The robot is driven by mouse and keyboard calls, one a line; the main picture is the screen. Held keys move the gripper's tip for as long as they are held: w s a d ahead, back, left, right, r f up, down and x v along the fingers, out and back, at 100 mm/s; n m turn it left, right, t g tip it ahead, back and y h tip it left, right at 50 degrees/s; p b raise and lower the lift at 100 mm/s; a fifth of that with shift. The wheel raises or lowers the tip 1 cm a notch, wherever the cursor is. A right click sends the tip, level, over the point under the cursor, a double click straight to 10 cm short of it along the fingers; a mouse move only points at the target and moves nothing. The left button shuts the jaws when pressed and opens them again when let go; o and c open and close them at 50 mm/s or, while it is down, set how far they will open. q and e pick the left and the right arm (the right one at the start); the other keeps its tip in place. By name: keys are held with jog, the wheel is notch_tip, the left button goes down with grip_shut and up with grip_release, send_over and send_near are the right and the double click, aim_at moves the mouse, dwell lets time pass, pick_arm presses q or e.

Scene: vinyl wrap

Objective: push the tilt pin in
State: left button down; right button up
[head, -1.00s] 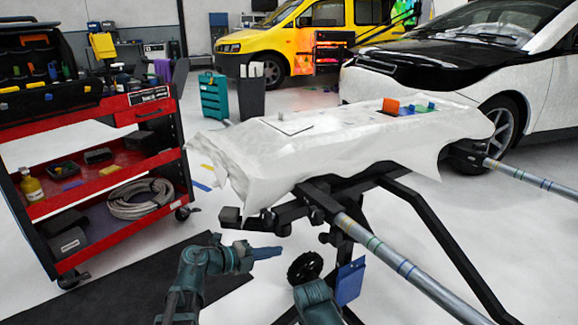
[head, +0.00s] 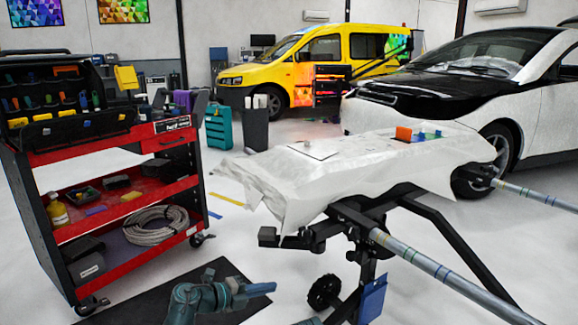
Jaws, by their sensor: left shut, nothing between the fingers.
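A stand with a black frame (head: 425,205) holds a bumper-like panel under a crumpled white sheet (head: 370,165). I cannot make out the tilt pin for certain. A small black block (head: 268,236) sticks out at the left end of the stand's crossbar, and a black knobbed wheel (head: 324,291) sits lower on the stand. My left gripper (head: 268,288) is shut and empty at the bottom, left of the black wheel and apart from the stand.
A red tool cart (head: 130,215) stands at the left, with a dark mat (head: 140,297) on the floor beside it. Long grey poles (head: 450,280) reach out to the right. A blue card (head: 371,300) hangs on the stand. Vehicles stand behind.

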pick_arm(q)
jog(key=w+a+r+n+t+y, duration=0.6)
jog(key=w+a+r+n+t, duration=0.15)
jog(key=a+n+t, duration=0.2)
jog(key=s+a+f+n+g+y, duration=0.1)
jog(key=a+f+n+g+y, duration=0.3)
jog(key=a+n+y, duration=0.85)
jog(key=s+d+f+n+g+h, duration=0.1)
jog(key=s+f+n+g+h, duration=0.1)
jog(key=s+f+n+g, duration=0.75)
jog(key=s+d+f+m+g+h, duration=0.2)
jog(key=s+d+f+g+h, duration=0.15)
jog(key=s+d+f, duration=0.65)
jog(key=s+d+r+m+p, duration=0.2)
jog(key=s+d+r+p, duration=0.25)
jog(key=r+p, duration=0.3)
jog(key=s+d+r+m+p, duration=0.3)
jog(key=s+d+r+p, duration=0.1)
jog(key=d+r+p, duration=0.3)
notch_tip(320, 180, up, 37)
jog(key=a+p, duration=0.1)
jog(key=p, duration=3.5)
jog(key=shift+w+n+g, duration=0.25)
jog(key=shift+n+g, duration=0.2)
pick_arm(e)
notch_tip(320, 180, up, 50)
jog(key=shift+s+a+r, duration=0.25)
jog(key=shift+s+a, duration=0.1)
